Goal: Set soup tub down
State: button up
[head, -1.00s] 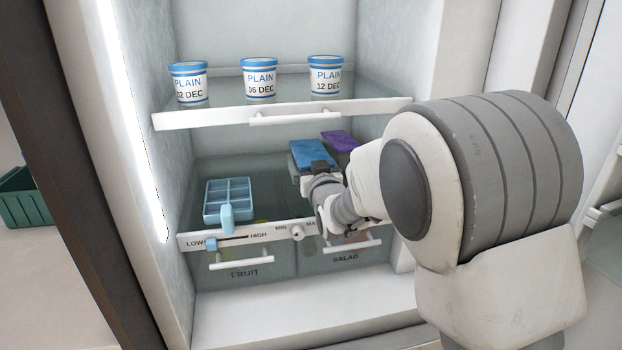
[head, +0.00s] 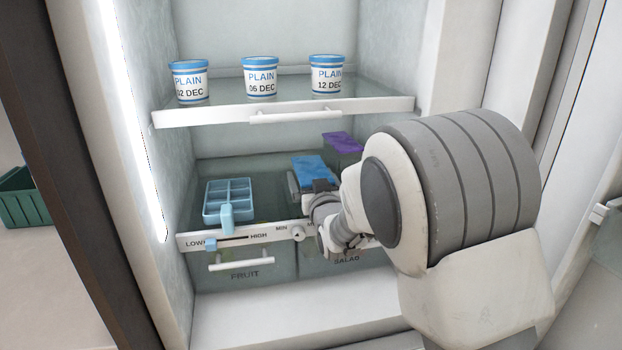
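A flat, blue-topped rectangular tub (head: 311,169), which I take as the soup tub, is at the lower glass shelf. My gripper (head: 318,187) is at its near edge. The tub has moved together with my gripper, so my gripper looks shut on it. My wrist and arm hide the tub's near right side and most of the fingers. I cannot tell whether its base touches the shelf. A purple-topped rectangular block (head: 343,142) lies behind it to the right.
A light-blue divided tray (head: 228,199) stands left on the lower shelf. Three PLAIN tubs (head: 260,79) stand on the upper shelf (head: 225,114). Slider and dial panel (head: 268,236) edges the lower shelf, above the FRUIT drawer (head: 243,276). Shelf between tray and blue tub is clear.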

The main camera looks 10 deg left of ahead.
jog(key=shift+r+p, duration=0.2)
jog(key=shift+p, duration=0.1)
jog(key=v, duration=1.2)
jog(key=shift+d, duration=0.15)
jog(key=s+d+r+m+g+h, duration=0.1)
jog(key=s+d+m+g+h, duration=0.15)
jog(key=d, duration=0.55)
jog(key=s+d+r+m+g+h, duration=0.1)
jog(key=s+d+g+h, duration=0.2)
jog(key=d, duration=0.4)
jog(key=s+d+m+g+h, duration=0.1)
jog(key=s+d, duration=0.4)
jog(key=s, duration=0.5)
jog(key=s+d+f+g+h, duration=0.1)
jog(key=s+d+g, duration=0.3)
jog(key=s, duration=0.7)
jog(key=shift+d+m, duration=0.35)
jog(key=shift+d, duration=0.25)
jog(key=shift+p, duration=0.35)
